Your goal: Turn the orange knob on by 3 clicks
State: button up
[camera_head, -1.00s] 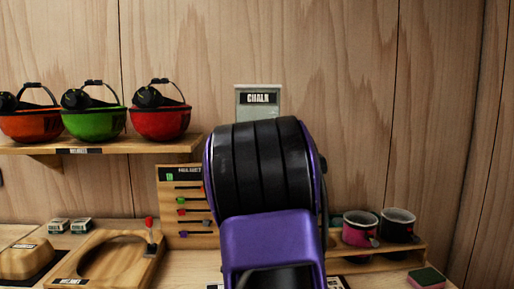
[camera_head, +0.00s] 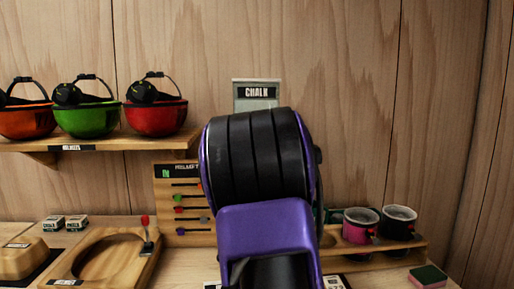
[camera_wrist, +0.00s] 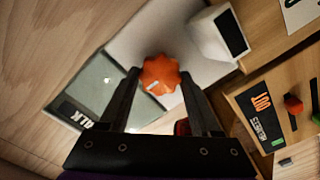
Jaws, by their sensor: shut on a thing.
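The orange knob (camera_wrist: 160,75) shows in the wrist view on the pale front of the grey dispenser (camera_wrist: 100,85), which carries a CHALK label. The knob has a lobed rim and a light mark on its face. My gripper (camera_wrist: 159,80) is shut on the knob, with one dark finger on each side of it. In the head view the top of the dispenser (camera_head: 256,92) shows above my purple and black arm. The arm hides the knob and my gripper there.
A board with coloured sliders (camera_head: 185,205) stands left of my arm. A wooden tray with a round hollow (camera_head: 90,268) lies below. Cups in a rack (camera_head: 408,250) and a sponge (camera_head: 427,276) are at right.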

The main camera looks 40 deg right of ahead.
jog(key=c, duration=0.5)
jog(key=shift+c, duration=0.2)
jog(key=m+b, duration=0.2)
jog(key=m, duration=0.1)
jog(key=shift+d+m, duration=0.1)
jog(key=shift+m, duration=0.3)
jog(key=m+b, duration=0.1)
jog(key=m, duration=0.3)
jog(key=shift+m+b, duration=0.3)
jog(key=shift+b, duration=0.05)
jog(key=m+b, duration=0.1)
jog(key=m, duration=0.4)
jog(key=shift+s+d, duration=0.1)
jog(key=shift+m+b, duration=0.7)
jog(key=shift+m, duration=1.4)
jog(key=shift+r, duration=0.1)
